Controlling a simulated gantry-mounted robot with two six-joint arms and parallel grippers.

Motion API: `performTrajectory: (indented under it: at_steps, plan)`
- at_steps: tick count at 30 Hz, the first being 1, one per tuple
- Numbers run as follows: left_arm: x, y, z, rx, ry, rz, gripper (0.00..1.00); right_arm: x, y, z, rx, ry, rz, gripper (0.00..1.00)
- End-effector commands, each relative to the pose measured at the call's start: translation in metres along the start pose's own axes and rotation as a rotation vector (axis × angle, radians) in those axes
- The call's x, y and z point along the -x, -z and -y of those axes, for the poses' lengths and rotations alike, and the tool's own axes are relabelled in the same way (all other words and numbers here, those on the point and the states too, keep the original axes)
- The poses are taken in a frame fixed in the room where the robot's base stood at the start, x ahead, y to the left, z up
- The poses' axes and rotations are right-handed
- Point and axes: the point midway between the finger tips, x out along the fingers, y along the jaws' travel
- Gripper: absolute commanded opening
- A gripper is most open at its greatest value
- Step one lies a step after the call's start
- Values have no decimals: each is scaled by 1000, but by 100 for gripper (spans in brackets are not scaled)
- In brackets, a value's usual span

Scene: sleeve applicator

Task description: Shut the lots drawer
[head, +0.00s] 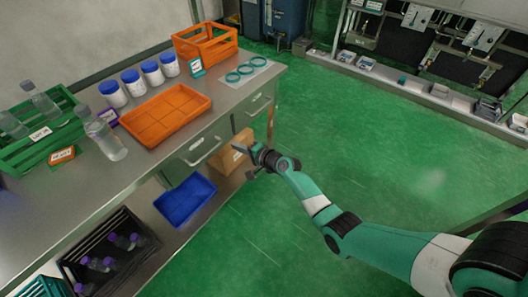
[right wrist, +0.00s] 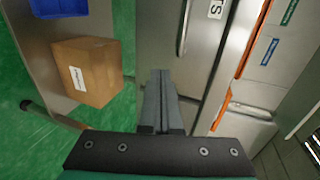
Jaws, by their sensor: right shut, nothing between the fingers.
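A grey drawer front with a bar handle (head: 205,154) and a small label sits under the bench top, left of a second drawer (head: 256,106). The label is too small to read in the head view. In the right wrist view a drawer front (right wrist: 158,38) shows a handle and a cut-off label ending in "TS" (right wrist: 216,9). I cannot tell how far it stands out. My right gripper (head: 240,150) is shut and empty, near the drawer fronts; its closed fingers show in the right wrist view (right wrist: 160,80). My left gripper is out of view.
A cardboard box (head: 232,152) and a blue tray (head: 186,201) are on the lower shelf. The bench top holds an orange tray (head: 165,115), white jars, bottles, a green crate (head: 40,143) and an orange crate (head: 205,42). The green floor is clear right of the bench.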

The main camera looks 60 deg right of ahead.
Motion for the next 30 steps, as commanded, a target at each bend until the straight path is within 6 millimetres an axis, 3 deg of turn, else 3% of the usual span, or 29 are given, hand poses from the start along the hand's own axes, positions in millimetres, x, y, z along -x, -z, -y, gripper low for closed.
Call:
performTrajectory:
  at_steps: [1,3,10,26,28,30]
  plan:
    - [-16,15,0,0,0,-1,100,19,0,10,-2,-2,-1,0]
    - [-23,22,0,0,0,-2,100,37,1,9,-1,0,-2,0]
    - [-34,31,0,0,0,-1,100,77,0,4,-1,0,-1,0]
    - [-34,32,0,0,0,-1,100,82,-2,3,2,1,4,0]
    - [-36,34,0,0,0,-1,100,79,-13,10,11,6,26,0]
    - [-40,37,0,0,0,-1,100,72,-31,32,35,30,64,0]
